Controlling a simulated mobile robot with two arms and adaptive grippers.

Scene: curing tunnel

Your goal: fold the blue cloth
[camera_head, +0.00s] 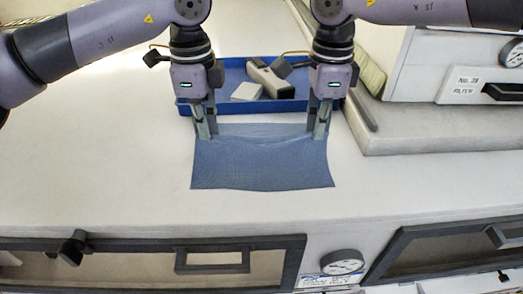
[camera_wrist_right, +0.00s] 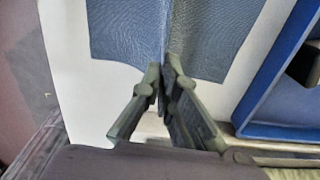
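The blue cloth (camera_head: 262,165) lies on the white worktop, its near edge towards the front of the bench. My left gripper (camera_head: 207,131) is at its left side near the far edge, with its fingers together on the fabric. My right gripper (camera_head: 319,131) is at the matching place on the right. In the right wrist view my right gripper (camera_wrist_right: 165,68) pinches the cloth (camera_wrist_right: 125,30), which rises in a ridge between the fingertips. The cloth sags in a shallow curve between the two grippers. The fingers partly hide its far corners.
A blue tray (camera_head: 228,76) holding a white block (camera_head: 246,92) and a grey device (camera_head: 268,78) stands just behind the cloth. A white machine with a filter drawer (camera_head: 478,86) stands at the right. The worktop (camera_head: 120,150) left of the cloth is clear.

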